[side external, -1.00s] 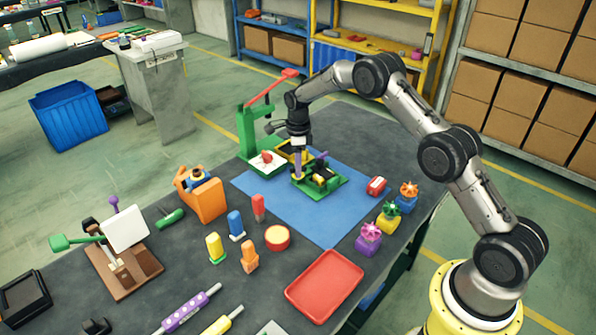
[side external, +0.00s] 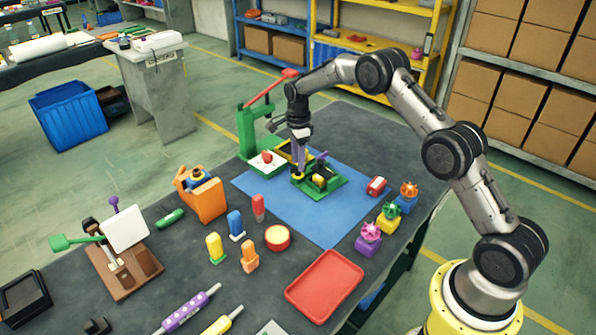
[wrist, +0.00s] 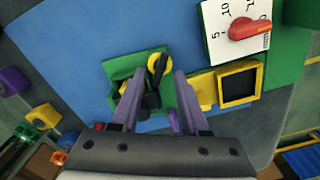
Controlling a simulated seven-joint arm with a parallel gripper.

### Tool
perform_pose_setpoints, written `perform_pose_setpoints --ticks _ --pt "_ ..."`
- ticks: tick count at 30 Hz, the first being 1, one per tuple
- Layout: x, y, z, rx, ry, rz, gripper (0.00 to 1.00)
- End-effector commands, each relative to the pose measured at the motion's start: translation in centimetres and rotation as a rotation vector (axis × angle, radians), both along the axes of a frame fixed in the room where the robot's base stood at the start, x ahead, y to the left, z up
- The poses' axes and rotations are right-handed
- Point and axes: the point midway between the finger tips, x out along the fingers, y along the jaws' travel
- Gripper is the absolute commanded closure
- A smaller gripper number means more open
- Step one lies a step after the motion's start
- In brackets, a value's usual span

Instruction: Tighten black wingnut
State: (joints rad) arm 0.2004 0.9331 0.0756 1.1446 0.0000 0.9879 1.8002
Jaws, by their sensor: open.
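A green fixture (side external: 328,188) with yellow and black parts sits on the blue mat (side external: 300,215). It also shows in the wrist view (wrist: 116,70). A black piece (wrist: 150,102), which looks like the wingnut, lies between my fingers in the wrist view. A yellow round part with a black centre (wrist: 157,63) is just beyond it. My gripper (side external: 299,170) points down at the left part of the fixture. In the wrist view my gripper (wrist: 157,85) has its two purple fingers apart, one on each side of the black piece. I cannot tell whether either touches it.
A green press with a red lever (side external: 247,130) stands behind the fixture. A white dial plate with a red pointer (wrist: 240,30) is close by. A red block (side external: 376,186) and several coloured knobs (side external: 389,217) stand at right. The mat's front half is clear.

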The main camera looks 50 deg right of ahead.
Motion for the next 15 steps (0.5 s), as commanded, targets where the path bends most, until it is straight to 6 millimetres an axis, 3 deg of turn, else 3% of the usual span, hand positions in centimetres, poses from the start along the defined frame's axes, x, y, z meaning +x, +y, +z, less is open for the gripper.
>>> perform_pose_setpoints --ticks 15 --pt "0.0 0.0 -1.2 0.0 0.001 -0.004 0.55"
